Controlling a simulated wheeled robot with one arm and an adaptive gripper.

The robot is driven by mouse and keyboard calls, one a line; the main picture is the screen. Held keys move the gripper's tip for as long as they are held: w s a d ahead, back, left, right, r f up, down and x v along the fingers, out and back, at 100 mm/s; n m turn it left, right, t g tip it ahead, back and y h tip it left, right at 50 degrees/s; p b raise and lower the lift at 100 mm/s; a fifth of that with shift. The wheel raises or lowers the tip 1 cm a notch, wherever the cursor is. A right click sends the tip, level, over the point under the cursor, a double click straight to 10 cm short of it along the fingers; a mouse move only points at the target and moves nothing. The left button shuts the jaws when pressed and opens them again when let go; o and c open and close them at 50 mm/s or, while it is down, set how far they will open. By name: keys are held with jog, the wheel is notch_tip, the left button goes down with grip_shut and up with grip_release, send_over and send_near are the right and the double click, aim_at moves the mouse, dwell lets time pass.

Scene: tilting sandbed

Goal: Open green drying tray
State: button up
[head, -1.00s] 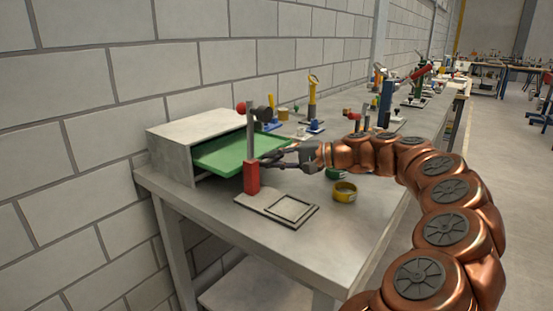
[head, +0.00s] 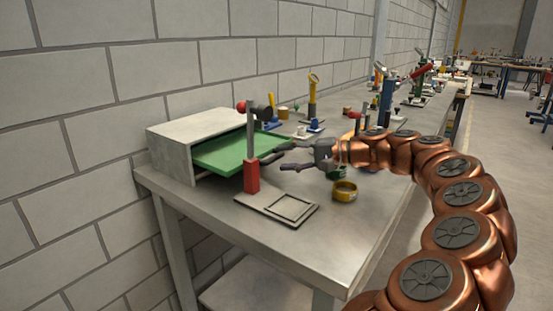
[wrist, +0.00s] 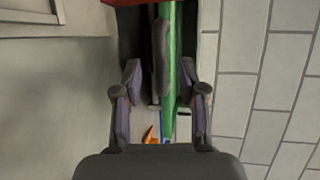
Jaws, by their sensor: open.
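The green drying tray (head: 222,154) sticks well out of the open front of the grey box (head: 178,155) against the wall. My gripper (head: 272,160) is open and empty, just to the right of the tray and apart from it in the head view. In the wrist view the tray is seen edge-on as a green strip (wrist: 172,70), with a dark bar (wrist: 161,55), seemingly its handle, beside it. The open fingers (wrist: 161,80) lie either side of that line. The tray's rear part is hidden inside the box.
A stand with a red base block (head: 251,177) and upright post is close in front of the tray. Several small fixtures stand farther along the table.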

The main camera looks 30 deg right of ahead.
jog(key=v, duration=0.8)
jog(key=shift+s, duration=0.1)
